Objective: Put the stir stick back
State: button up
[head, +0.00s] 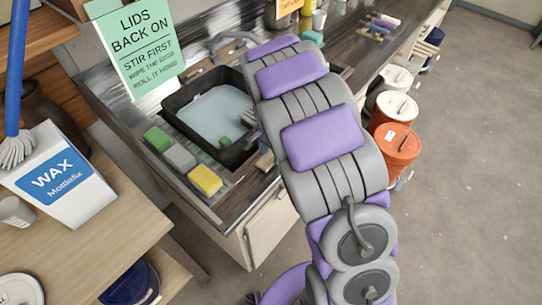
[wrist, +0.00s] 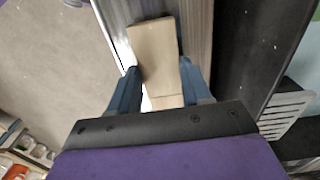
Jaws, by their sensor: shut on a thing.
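The stir stick (wrist: 153,50) is a flat, pale wooden strip in the wrist view. My gripper (wrist: 158,70) is shut on it, with a blue finger on each side. The stick's far end lies over the counter edge in that picture; I cannot tell whether it touches. In the head view my arm hides most of the gripper. A small pale wooden piece (head: 265,160) shows beside the arm by the counter's front edge, perhaps the stick's end. An orange lidded bucket (head: 396,147) and white lidded buckets (head: 396,108) stand right of the arm.
A black tub (head: 180,115) of pale water sits in the counter. Green, grey and yellow sponges (head: 205,180) line its near left side. A green sign (head: 140,48) stands behind. A wax box (head: 60,178) is on the wooden table at left. Open floor (head: 470,200) lies at right.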

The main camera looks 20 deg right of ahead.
jog(key=shift+d+f, duration=0.15)
jog(key=shift+f, duration=0.65)
jog(key=shift+d, duration=0.3)
jog(key=o, duration=1.3)
jog(key=shift+a, duration=0.25)
jog(key=shift+r, duration=0.1)
